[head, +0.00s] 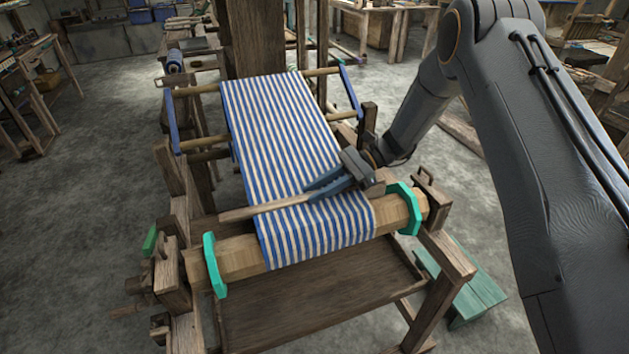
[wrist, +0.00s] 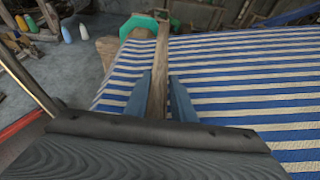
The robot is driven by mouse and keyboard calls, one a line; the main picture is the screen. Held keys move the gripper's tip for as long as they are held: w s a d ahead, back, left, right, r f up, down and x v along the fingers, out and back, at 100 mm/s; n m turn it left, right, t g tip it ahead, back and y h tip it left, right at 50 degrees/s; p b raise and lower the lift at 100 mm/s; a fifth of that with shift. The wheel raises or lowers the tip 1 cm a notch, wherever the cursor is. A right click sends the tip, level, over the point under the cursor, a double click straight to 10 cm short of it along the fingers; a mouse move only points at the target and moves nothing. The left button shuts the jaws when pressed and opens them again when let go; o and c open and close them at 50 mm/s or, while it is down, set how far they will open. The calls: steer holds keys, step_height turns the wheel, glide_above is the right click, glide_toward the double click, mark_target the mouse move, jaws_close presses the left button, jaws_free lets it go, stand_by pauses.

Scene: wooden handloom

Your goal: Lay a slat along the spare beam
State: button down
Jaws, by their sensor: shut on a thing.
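My gripper (head: 314,191) is shut on a thin wooden slat (head: 245,212). The slat crosses above the blue-and-white striped cloth (head: 277,130) and sticks out past its left edge. In the wrist view the slat (wrist: 158,70) runs away between the two blue fingers. Its near end is hidden by the gripper. A thick pale wooden beam (head: 238,257) with teal end flanges lies in front of the slat, with the cloth draped over it. I cannot tell whether this is the spare beam, nor whether the slat touches the cloth.
The dark wooden loom frame (head: 447,258) stands around the beam, with a wooden tray (head: 315,311) below. A teal bench (head: 475,294) is at the right. Blue-ended bars (head: 346,90) hold the cloth at the back. Open concrete floor (head: 90,215) is on the left.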

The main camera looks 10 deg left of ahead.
mark_target(327, 219)
steer(key=shift+s+d+f+p, duration=0.3)
steer(key=shift+s+d+p, duration=0.25)
steer(key=shift+s, duration=0.4)
steer(key=shift+s+d+f+p, duration=0.25)
steer(key=shift+s+d+p, duration=0.25)
steer(key=shift+s, duration=0.4)
steer(key=shift+s+d+f+p, duration=0.35)
steer(key=shift+s+d, duration=0.35)
steer(key=shift+s, duration=0.25)
steer(key=c, duration=1.4)
jaws_free()
